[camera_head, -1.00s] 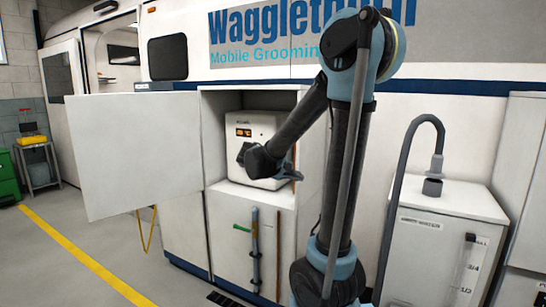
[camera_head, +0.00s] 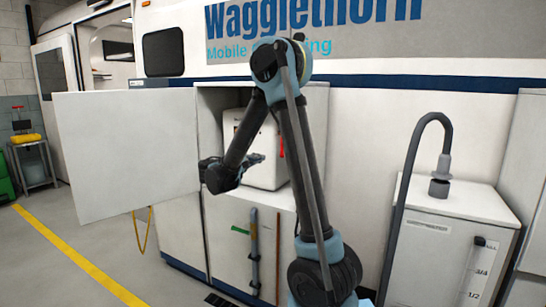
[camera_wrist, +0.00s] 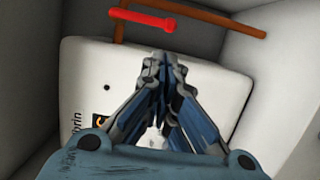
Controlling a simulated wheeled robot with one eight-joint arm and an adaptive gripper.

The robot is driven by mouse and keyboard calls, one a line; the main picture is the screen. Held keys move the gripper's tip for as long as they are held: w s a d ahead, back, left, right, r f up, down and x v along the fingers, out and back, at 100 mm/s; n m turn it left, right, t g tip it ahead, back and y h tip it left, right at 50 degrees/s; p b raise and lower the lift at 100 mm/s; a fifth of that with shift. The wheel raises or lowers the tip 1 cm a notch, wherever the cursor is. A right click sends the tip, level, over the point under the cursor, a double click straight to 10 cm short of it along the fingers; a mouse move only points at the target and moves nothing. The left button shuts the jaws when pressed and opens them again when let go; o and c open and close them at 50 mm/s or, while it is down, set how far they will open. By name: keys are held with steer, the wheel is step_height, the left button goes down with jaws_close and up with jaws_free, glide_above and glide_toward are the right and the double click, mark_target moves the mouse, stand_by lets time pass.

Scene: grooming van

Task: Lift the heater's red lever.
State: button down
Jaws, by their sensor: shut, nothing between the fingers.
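The heater (camera_head: 265,165) is a white box standing in the open cabinet compartment. It also shows in the wrist view (camera_wrist: 80,75), with part of its dark display behind my gripper. The red lever (camera_head: 281,146) shows as a small upright red strip at the heater's right side, partly hidden by my arm. In the wrist view the red lever (camera_wrist: 140,18) is whole, a bar with a round end beside copper-coloured pipes. My gripper (camera_head: 260,158) is shut and empty in front of the heater. In the wrist view its fingertips (camera_wrist: 160,62) overlap the heater just below the lever, apart from it.
An open white door panel (camera_head: 125,150) stands left of the compartment. Compartment walls (camera_wrist: 285,75) close in around the heater. A grey bar handle (camera_head: 254,250) is below. A white tank (camera_head: 450,235) with a curved grey hose stands at the right.

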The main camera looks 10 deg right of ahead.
steer(key=x, duration=1)
stand_by(0.3)
